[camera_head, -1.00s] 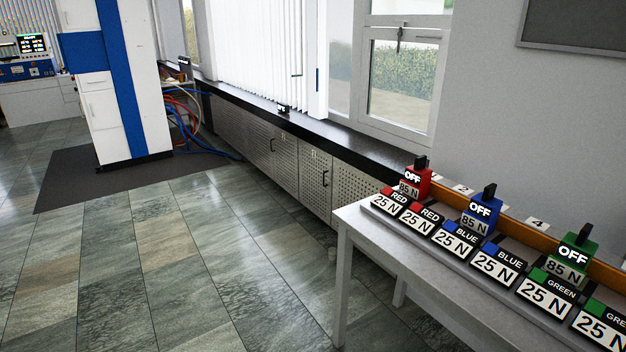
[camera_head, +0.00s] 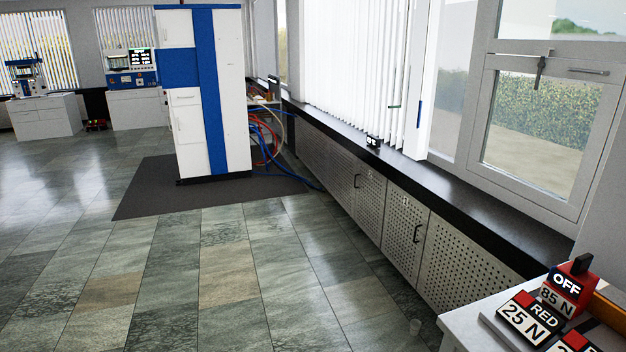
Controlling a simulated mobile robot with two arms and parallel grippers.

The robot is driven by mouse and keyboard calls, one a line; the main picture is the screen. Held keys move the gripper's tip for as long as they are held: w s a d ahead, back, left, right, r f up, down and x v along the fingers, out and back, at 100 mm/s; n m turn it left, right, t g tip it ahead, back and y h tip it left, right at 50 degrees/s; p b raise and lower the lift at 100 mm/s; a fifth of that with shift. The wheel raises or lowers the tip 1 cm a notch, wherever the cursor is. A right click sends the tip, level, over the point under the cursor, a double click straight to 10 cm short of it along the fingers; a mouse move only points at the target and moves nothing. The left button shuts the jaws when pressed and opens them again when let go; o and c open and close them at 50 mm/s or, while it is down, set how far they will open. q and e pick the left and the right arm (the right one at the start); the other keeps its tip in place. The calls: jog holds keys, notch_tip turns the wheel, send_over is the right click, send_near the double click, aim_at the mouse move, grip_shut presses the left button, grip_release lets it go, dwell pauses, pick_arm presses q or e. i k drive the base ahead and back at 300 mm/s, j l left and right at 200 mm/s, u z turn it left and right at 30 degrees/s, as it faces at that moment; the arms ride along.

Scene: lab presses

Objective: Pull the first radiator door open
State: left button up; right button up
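A row of perforated grey radiator doors (camera_head: 404,232) runs under the dark window sill on the right. The nearer door has a dark vertical handle (camera_head: 417,233). A farther door (camera_head: 369,194) has a similar small handle (camera_head: 356,181). The doors look shut. Which one counts as the first cannot be told from the view. Neither of my grippers shows in the head view.
A white table (camera_head: 462,325) with labelled weight blocks (camera_head: 531,317) stands at the lower right, near the doors. A white and blue cabinet (camera_head: 205,95) stands on a dark mat (camera_head: 145,190), with hoses (camera_head: 270,145) beside it. The tiled floor (camera_head: 225,275) before the doors is mostly clear.

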aim_at(406, 220)
jog(key=i+j+u, duration=0.1)
jog(key=i, duration=0.6)
jog(key=i+j, duration=0.2)
jog(key=i, duration=0.55)
jog(key=i+j+u, duration=0.15)
jog(key=i, duration=0.55)
jog(key=i+l+z, duration=0.2)
jog(key=i+z, duration=0.85)
jog(key=i, duration=0.15)
